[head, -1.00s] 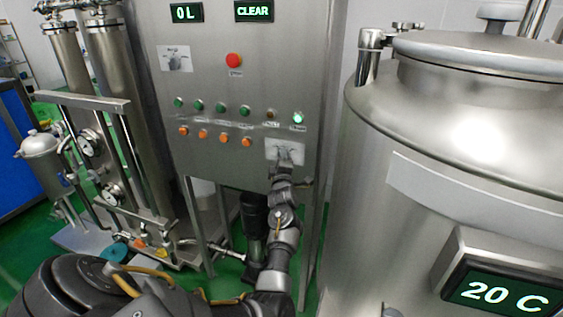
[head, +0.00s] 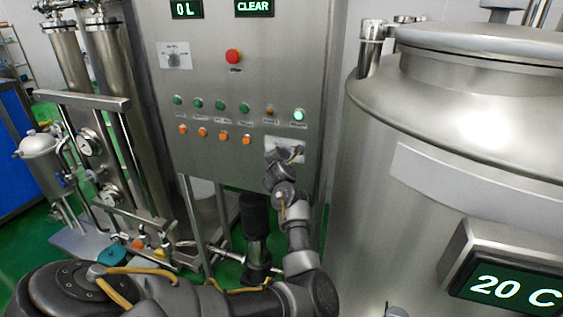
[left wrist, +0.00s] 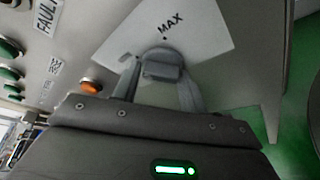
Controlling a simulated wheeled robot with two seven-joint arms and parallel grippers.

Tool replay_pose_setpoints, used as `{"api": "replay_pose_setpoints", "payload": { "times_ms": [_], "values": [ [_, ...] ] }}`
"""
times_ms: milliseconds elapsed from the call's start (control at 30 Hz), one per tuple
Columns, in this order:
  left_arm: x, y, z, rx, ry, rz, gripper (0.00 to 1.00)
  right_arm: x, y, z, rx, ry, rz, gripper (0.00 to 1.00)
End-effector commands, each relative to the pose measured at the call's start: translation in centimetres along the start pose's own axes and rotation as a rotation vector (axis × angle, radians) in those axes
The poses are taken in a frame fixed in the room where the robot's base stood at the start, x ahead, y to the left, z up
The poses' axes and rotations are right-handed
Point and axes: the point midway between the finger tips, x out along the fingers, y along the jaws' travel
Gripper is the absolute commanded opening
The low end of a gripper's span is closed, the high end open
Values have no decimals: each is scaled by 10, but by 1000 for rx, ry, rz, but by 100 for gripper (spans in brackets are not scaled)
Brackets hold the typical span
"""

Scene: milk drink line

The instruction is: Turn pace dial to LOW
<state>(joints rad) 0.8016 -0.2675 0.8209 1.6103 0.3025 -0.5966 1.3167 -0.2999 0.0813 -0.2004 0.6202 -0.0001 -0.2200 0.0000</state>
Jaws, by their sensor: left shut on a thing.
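The pace dial (left wrist: 162,62) is a grey knob on a white plate (left wrist: 205,30) marked MAX, seen close in the left wrist view. In the head view its plate (head: 271,144) is at the panel's lower right, mostly covered by my gripper. My left gripper (left wrist: 160,80) has a finger on each side of the knob and is shut on it. In the head view my left gripper (head: 290,156) reaches up to the plate, tilted to the right. The LOW mark cannot be made out. My right gripper is not in view.
The steel panel carries a red button (head: 233,56), green and orange buttons, a lit green lamp (head: 299,115) just above the plate, and another dial (head: 174,60) at upper left. A large steel tank (head: 370,190) stands close on the right.

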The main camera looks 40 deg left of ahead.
Motion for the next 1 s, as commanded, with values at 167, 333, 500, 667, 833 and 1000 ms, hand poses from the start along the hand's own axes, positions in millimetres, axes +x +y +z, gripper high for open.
{"api": "replay_pose_setpoints", "payload": {
  "times_ms": [167,333,500,667,833,1000],
  "values": [
    [0,-2,0,-81,-1,-35,20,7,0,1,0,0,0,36],
    [0,-1,0,-128,0,-54,20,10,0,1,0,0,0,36],
    [0,-1,0,-147,0,-64,20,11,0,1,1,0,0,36],
    [0,-1,0,-151,0,-66,20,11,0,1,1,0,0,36],
    [0,-1,0,-150,0,-65,20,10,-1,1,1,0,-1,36],
    [0,-1,0,-150,0,-64,56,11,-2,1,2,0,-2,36]
  ]
}}
